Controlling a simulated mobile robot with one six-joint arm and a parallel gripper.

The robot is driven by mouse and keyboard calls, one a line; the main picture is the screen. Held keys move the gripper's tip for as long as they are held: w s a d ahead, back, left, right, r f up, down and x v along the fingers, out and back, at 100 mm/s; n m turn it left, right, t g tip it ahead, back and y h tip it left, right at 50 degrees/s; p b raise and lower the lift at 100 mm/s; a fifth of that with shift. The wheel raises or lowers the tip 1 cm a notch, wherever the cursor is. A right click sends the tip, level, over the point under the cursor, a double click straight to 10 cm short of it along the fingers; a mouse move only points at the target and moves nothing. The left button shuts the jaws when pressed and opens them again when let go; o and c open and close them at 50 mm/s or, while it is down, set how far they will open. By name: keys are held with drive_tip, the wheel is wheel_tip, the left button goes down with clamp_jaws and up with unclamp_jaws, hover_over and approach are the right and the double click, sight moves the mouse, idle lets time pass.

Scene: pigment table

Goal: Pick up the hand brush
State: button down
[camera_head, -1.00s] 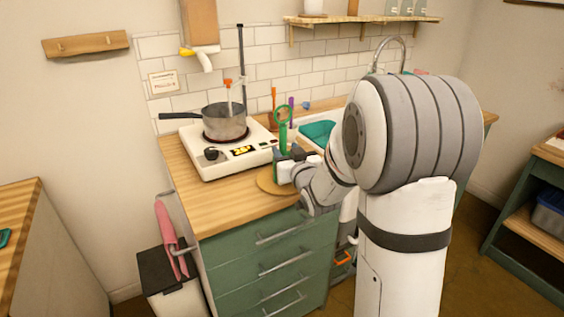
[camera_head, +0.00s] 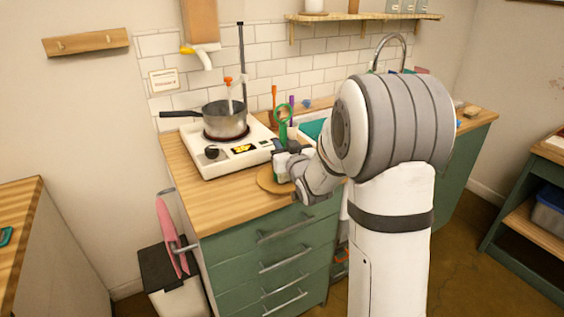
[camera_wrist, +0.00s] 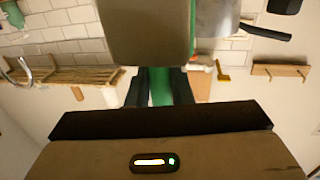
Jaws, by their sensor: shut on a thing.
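My gripper (camera_wrist: 160,98) is shut on a green handle between its two dark fingers, which I take to be the hand brush (camera_wrist: 160,84). A broad grey-tan block just beyond the fingers hides the fingertips in the wrist view; I cannot tell if it is part of the brush. In the head view, my gripper (camera_head: 284,162) is over the counter's front right, close to a round wooden board. My wrist covers part of the grip.
A hot plate (camera_head: 228,158) with a steel pot (camera_head: 225,122) stands just left of my gripper. The round board (camera_head: 268,180) lies beneath it. Upright utensils and a teal-lined sink (camera_head: 313,128) are behind. The counter's front left is clear.

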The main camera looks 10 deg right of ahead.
idle(0.4)
wheel_tip(320, 180, up, 10)
drive_tip(key=shift+r, duration=0.1)
idle(0.4)
idle(0.4)
